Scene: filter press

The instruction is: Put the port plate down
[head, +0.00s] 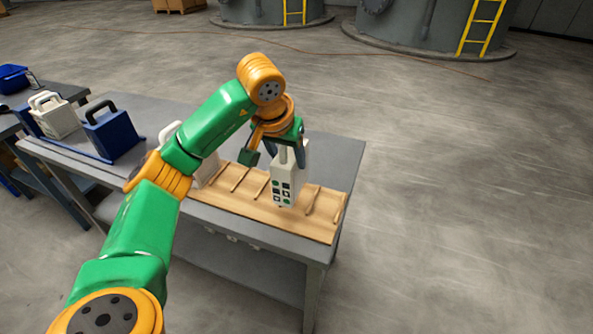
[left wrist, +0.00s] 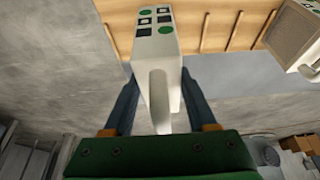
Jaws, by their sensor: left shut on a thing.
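The port plate (head: 283,187) is a white block with green dots and dark squares on its face and a handle on top. My left gripper (head: 281,146) is shut on its handle from above. The plate hangs roughly upright over the wooden rack board (head: 240,203), between two of its slats. I cannot tell if its lower edge touches the board. In the left wrist view, the plate (left wrist: 162,60) sits between the two fingers with its marked end toward the board (left wrist: 215,32). My right gripper is not in view.
A second white block with a handle (head: 207,170) stands at the board's left end, partly hidden by my arm; its grey-brown face (left wrist: 292,35) shows in the left wrist view. A blue block (head: 112,133) and another white one (head: 53,116) stand farther left. The board's right end is clear.

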